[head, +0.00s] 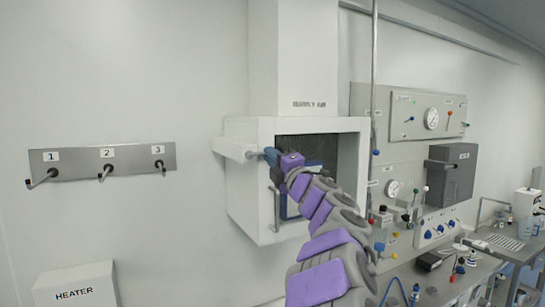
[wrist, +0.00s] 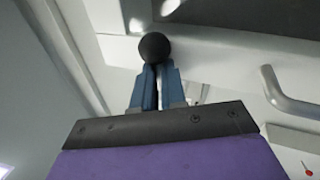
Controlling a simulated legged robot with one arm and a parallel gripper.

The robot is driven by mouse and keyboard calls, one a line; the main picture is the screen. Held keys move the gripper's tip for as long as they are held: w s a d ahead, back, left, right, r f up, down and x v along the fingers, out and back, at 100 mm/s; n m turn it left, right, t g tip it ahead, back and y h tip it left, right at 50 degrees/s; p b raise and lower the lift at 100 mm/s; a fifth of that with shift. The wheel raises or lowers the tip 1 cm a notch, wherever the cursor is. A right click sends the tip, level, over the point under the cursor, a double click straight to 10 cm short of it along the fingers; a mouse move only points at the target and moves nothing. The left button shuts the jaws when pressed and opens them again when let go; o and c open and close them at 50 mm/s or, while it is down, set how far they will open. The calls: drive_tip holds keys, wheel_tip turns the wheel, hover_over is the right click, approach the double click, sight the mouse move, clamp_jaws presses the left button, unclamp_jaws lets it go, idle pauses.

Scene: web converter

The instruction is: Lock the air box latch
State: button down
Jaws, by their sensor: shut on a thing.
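The white air box (head: 248,185), under a duct lettered "SUPPLY AIR", is on the wall at the middle of the head view, with a dark front opening. A white latch bar (head: 234,149) sticks out at its upper left corner. My gripper (head: 270,155) is at the bar's right end. In the wrist view my gripper's blue fingers (wrist: 156,82) are close together at a black ball knob (wrist: 154,47), shut on it. The knob seems to belong to the latch. My gripper and arm hide part of the opening.
A vertical handle (head: 276,208) is on the box front, just below my gripper; a grey handle (wrist: 285,95) shows at right in the wrist view. Numbered hooks (head: 105,160) are on the left wall. Instrument panels (head: 415,112) and a cluttered bench stand at right.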

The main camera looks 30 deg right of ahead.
drive_tip(key=shift+w+f+m+h, duration=0.1)
drive_tip(key=shift+f+m+h, duration=0.45)
drive_tip(key=shift+m, duration=0.35)
drive_tip(key=shift+d, duration=0.1)
drive_tip(key=c, duration=1.5)
unclamp_jaws()
drive_tip(key=shift+o, duration=0.2)
drive_tip(key=shift+r, duration=0.1)
drive_tip(key=b+v, duration=0.2)
drive_tip(key=v, duration=1.5)
drive_tip(key=shift+f, duration=0.25)
